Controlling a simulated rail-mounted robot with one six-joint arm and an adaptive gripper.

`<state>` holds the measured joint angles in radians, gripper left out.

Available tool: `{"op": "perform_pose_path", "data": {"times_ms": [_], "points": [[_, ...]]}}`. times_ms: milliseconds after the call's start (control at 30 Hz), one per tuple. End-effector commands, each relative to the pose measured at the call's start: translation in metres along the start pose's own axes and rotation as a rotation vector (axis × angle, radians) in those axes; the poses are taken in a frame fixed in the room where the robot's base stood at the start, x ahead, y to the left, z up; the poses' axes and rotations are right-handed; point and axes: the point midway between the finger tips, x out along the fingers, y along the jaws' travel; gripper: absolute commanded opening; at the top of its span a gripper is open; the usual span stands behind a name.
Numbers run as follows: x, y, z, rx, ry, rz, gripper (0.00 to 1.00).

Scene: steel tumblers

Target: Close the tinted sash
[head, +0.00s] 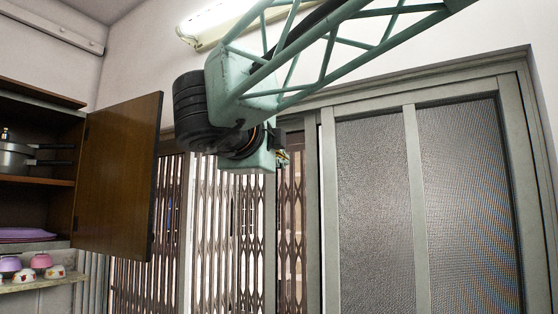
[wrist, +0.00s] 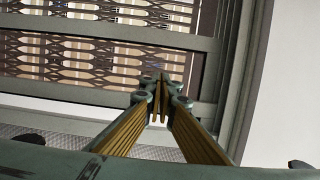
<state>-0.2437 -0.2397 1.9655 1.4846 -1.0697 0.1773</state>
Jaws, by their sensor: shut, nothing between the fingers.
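The grey-framed sash with dark, finely textured panes (head: 461,190) fills the right part of the window in the head view. To its left the opening is uncovered and shows a brown folding grille. My gripper (head: 284,158) is in front of the upper part of this opening, left of the sash, and its fingers are small and partly hidden there. In the wrist view my gripper (wrist: 161,84) has its fingers together with nothing between them. Grey frame bars (wrist: 209,60) lie beyond the fingertips. I cannot tell whether the fingers touch the frame.
A brown cabinet door (head: 118,175) stands open at the left, close to my arm. Shelves there hold a metal pot (head: 14,158) and several small bowls (head: 41,261). The folding grille (head: 225,235) stands behind the opening. A lamp (head: 220,22) is above.

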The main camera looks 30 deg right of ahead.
Motion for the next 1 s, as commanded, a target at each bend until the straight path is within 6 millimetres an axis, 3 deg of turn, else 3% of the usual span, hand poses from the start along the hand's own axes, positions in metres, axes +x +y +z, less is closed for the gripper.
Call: {"op": "perform_pose_path", "data": {"times_ms": [1000], "points": [[0.071, 0.000, 0.000, 0.000, 0.001, 0.000, 0.00]]}}
